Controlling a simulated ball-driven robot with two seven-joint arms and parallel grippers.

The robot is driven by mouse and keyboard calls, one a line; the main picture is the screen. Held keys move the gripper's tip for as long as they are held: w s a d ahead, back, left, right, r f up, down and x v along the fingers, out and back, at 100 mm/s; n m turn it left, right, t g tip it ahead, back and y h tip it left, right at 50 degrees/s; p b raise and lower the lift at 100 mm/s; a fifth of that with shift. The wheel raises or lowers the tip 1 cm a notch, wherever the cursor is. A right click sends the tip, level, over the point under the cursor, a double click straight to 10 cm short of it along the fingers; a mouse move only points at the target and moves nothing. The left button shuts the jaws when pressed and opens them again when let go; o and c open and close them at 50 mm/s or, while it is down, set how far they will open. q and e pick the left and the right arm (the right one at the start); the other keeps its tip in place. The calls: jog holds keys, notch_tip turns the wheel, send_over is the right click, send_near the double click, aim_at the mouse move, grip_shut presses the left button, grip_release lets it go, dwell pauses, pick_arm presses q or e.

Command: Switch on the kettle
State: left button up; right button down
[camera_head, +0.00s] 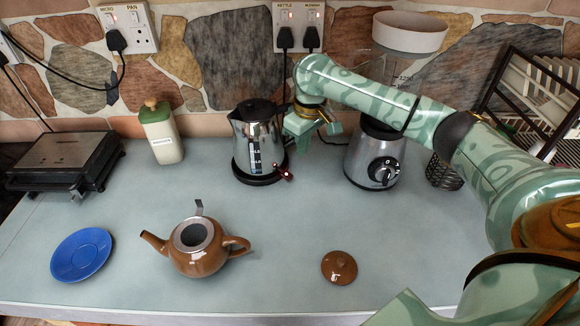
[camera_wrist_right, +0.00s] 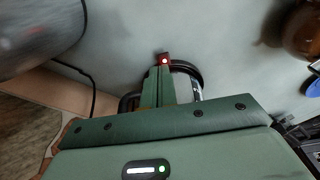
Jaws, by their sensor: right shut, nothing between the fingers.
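The kettle (camera_head: 251,140), steel with a black lid and handle, stands upright on its black base at the back of the counter. A small dark red switch lever (camera_head: 285,173) sticks out at the base's lower right. In the wrist view, the red lever (camera_wrist_right: 165,56) shows a bright dot at the fingertips; I cannot tell whether they touch it. My right gripper (camera_head: 316,122) is at the kettle's right, by its handle. Its fingers (camera_wrist_right: 163,82) are shut and empty in the wrist view. The kettle's body (camera_wrist_right: 187,78) is mostly hidden behind them there. My left gripper is out of view.
A blender (camera_head: 372,160) stands close to the right of the kettle, with a dish rack (camera_head: 530,90) beyond. A brown teapot (camera_head: 197,247), its loose lid (camera_head: 339,267) and a blue plate (camera_head: 81,255) lie in front. A canister (camera_head: 161,133) stands left.

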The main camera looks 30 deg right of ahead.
notch_tip(320, 180, up, 6)
jog(key=p, duration=0.2)
jog(key=shift+s, duration=0.3)
